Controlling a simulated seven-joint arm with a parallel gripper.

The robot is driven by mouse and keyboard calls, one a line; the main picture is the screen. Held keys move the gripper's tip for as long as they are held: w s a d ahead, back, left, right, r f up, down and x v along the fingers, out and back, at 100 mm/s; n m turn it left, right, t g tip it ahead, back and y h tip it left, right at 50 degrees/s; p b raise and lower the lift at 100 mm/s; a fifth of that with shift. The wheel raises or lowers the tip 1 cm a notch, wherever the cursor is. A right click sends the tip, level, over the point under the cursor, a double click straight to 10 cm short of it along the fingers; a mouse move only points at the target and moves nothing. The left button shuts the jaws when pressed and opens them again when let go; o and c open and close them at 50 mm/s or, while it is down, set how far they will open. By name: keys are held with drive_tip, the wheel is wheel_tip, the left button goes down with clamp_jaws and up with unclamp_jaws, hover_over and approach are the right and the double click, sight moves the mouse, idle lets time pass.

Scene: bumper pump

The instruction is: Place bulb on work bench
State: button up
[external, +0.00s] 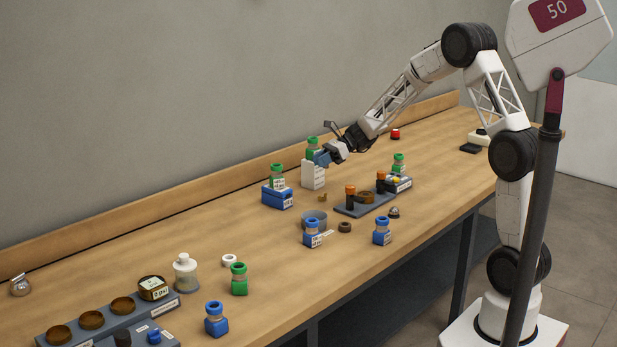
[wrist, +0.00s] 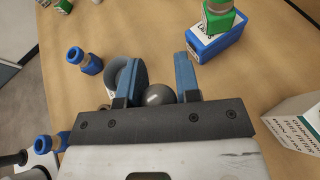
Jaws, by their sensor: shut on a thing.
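The bulb shows as a dark grey, shiny rounded thing (wrist: 157,95) in the wrist view. It sits between the two blue fingers of my gripper (wrist: 161,68), close to the palm. My gripper is shut on it. In the external view my gripper (external: 322,158) is above the far part of the wooden work bench (external: 190,240), in front of or beside the white labelled box (external: 313,176). The bulb cannot be made out there. The bench also fills the background of the wrist view (wrist: 130,25).
A blue box (external: 277,199) holds a green-capped bottle. A grey round dish (external: 314,217), blue bottles (external: 382,232) and a dark tray (external: 366,205) stand nearby. A rack with brown discs (external: 105,324) lies at the front left. Bare bench lies left of the blue box.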

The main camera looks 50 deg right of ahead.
drive_tip(key=s+a+n+g, duration=0.1)
drive_tip(key=s+a, duration=0.3)
drive_tip(key=a, duration=0.3)
drive_tip(key=s+a+n+g+y, duration=0.1)
drive_tip(key=s+a, duration=0.2)
drive_tip(key=a, duration=0.5)
drive_tip(key=s+a+n+g, duration=0.1)
drive_tip(key=s+a+g, duration=0.1)
drive_tip(key=s+a, duration=0.35)
drive_tip(key=s+a+f+n+g, duration=0.1)
drive_tip(key=s+a+n+g, duration=0.3)
drive_tip(key=s+a, duration=1.4)
drive_tip(key=f, duration=0.6)
drive_tip(key=w+a+f, duration=0.1)
drive_tip(key=f, duration=0.2)
drive_tip(key=shift+a+f, duration=0.1)
drive_tip(key=shift+w, duration=0.1)
hover_over(252, 276)
drive_tip(key=shift+f, duration=0.75)
drive_tip(key=shift+f, duration=1.75)
drive_tip(key=shift+f, duration=0.15)
